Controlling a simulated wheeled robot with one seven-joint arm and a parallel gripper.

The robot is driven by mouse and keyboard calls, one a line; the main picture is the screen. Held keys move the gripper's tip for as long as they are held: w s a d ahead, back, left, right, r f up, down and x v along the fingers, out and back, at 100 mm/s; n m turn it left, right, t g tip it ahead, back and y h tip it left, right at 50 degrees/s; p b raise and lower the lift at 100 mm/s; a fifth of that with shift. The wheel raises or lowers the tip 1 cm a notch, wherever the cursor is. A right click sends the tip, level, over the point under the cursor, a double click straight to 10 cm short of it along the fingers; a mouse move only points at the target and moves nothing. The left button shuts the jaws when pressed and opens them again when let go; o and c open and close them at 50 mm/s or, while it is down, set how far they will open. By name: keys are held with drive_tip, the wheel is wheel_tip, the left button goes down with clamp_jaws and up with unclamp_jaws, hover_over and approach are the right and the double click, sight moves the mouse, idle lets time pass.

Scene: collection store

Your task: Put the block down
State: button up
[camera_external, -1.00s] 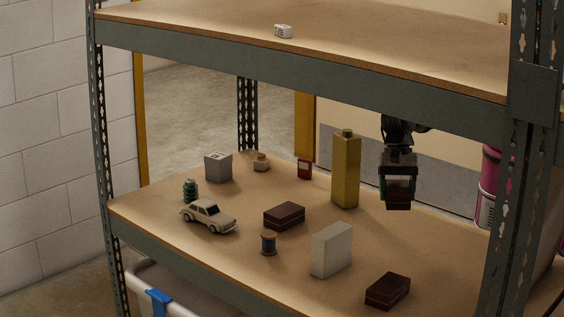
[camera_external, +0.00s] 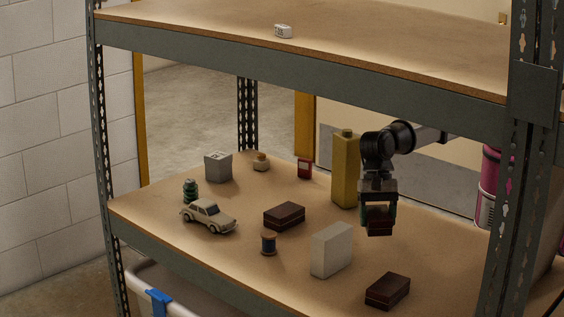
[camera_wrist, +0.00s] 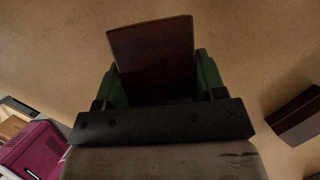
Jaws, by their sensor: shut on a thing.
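A dark red-brown block (camera_external: 379,222) is held between the fingers of my gripper (camera_external: 379,212). My gripper points down over the right part of the lower shelf, to the right of the tall yellow can. In the wrist view the block (camera_wrist: 152,55) sits between the two green fingers, with wood-coloured shelf behind it. The block looks close above the shelf; I cannot tell whether it touches.
On the lower shelf (camera_external: 150,213) stand a yellow can (camera_external: 345,172), a pale box (camera_external: 331,250), two dark red-brown boxes (camera_external: 387,291) (camera_external: 284,216), a spool (camera_external: 268,243) and a toy car (camera_external: 208,215). The upper shelf (camera_external: 190,33) hangs above.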

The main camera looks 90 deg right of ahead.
sight(372, 244)
drive_tip(key=shift+w+d+f, duration=0.1)
drive_tip(key=shift+w+f, duration=0.25)
drive_tip(key=shift+w, duration=0.15)
drive_tip(key=shift+f, duration=1.95)
drive_tip(key=shift+f, duration=0.15)
drive_tip(key=o, duration=1)
drive_tip(key=v, duration=1.2)
